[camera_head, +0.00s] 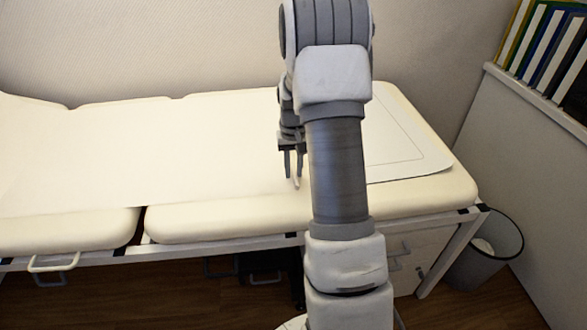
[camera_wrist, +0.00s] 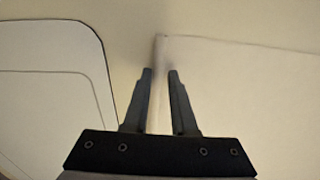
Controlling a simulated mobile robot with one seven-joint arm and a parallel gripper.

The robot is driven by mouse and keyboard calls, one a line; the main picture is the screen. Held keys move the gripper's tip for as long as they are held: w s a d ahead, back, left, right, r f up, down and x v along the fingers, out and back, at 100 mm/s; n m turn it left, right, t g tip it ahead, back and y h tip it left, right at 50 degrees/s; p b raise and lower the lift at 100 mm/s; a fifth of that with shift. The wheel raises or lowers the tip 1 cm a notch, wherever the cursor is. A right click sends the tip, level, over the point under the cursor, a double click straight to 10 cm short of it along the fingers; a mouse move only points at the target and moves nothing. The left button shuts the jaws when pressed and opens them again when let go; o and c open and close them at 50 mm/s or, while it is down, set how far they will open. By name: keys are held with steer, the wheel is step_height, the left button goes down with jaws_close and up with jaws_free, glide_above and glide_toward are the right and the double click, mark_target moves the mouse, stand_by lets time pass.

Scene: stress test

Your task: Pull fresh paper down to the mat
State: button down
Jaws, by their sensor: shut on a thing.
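The paper (camera_head: 170,150) is a wide pale sheet lying along the cream padded couch (camera_head: 215,222), from the left to about my gripper. The mat (camera_head: 408,160), with rounded corners and a thin border line, lies at the couch's right end, partly behind my arm. My gripper (camera_head: 293,170) points down over the couch and is shut on the paper's end edge. In the wrist view the fingertips (camera_wrist: 160,73) stand on either side of a narrow pale edge of the paper (camera_wrist: 240,90). The mat (camera_wrist: 50,100) is at the left there, with bare couch between.
A wall (camera_head: 150,45) stands behind the couch. A grey waste bin (camera_head: 485,250) stands on the floor at the right, below a white partition (camera_head: 530,150) with several binders (camera_head: 545,45) above it. A handle (camera_head: 55,263) juts from the couch's front.

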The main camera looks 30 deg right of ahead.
steer(key=shift+s+d+p, duration=0.15)
steer(key=shift+s+d, duration=0.2)
steer(key=shift+d, duration=0.4)
steer(key=shift+s+d+p, duration=0.1)
steer(key=shift+s+d, duration=0.2)
steer(key=shift+d, duration=0.4)
steer(key=shift+s+d+p, duration=0.15)
steer(key=shift+s+d, duration=0.2)
steer(key=shift+d, duration=0.4)
steer(key=c, duration=0.7)
jaws_free()
steer(key=shift+r, duration=0.1)
step_height(320, 180, up, 17)
steer(key=p, duration=0.4)
steer(key=shift+r+p, duration=0.15)
steer(key=shift+p, duration=0.25)
steer(key=shift+a, duration=0.1)
